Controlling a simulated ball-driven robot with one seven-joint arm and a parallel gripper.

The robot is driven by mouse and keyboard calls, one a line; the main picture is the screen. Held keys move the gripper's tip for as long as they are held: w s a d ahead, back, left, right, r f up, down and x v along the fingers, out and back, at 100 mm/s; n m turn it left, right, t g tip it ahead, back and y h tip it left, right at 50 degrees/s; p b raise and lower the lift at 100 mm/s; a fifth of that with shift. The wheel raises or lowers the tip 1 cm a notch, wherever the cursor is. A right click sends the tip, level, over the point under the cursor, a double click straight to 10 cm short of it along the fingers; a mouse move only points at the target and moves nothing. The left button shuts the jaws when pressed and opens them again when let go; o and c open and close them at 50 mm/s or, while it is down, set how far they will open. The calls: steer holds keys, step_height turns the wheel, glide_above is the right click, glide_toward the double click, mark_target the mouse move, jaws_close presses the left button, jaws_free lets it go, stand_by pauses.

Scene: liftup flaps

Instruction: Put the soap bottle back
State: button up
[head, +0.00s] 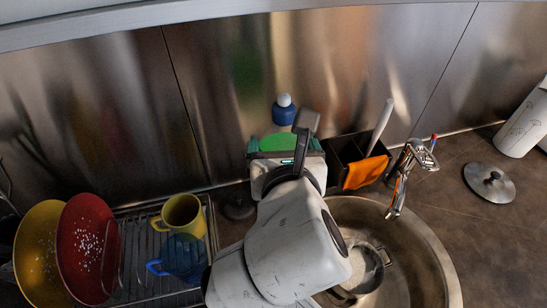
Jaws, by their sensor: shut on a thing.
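The soap bottle (284,113) shows only as a blue top with a white cap, just beyond my gripper in the head view. Its lower part is hidden. My gripper (289,145) is in the middle, near the steel back wall, shut on the soap bottle. The hand hides the fingertips and their contact with it. A green patch (285,142) shows between the hand and the bottle top; I cannot tell what it belongs to.
A dark caddy (341,151) with an orange cloth (365,172) and a white-handled tool (381,125) stands right of my gripper. The sink (433,248) and faucet (402,178) are further right. A rack (207,213) with mugs and plates is left. A lid (487,182) lies far right.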

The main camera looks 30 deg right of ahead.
steer(key=w+d+f+b, duration=0.1)
steer(key=w+d+f, duration=0.1)
steer(key=w+f, duration=0.5)
steer(key=shift+w+d+f, duration=0.15)
steer(key=shift+w+f, duration=0.25)
steer(key=shift+f, duration=1.4)
steer(key=o, duration=1.7)
steer(key=v, duration=1.2)
steer(key=shift+s, duration=0.1)
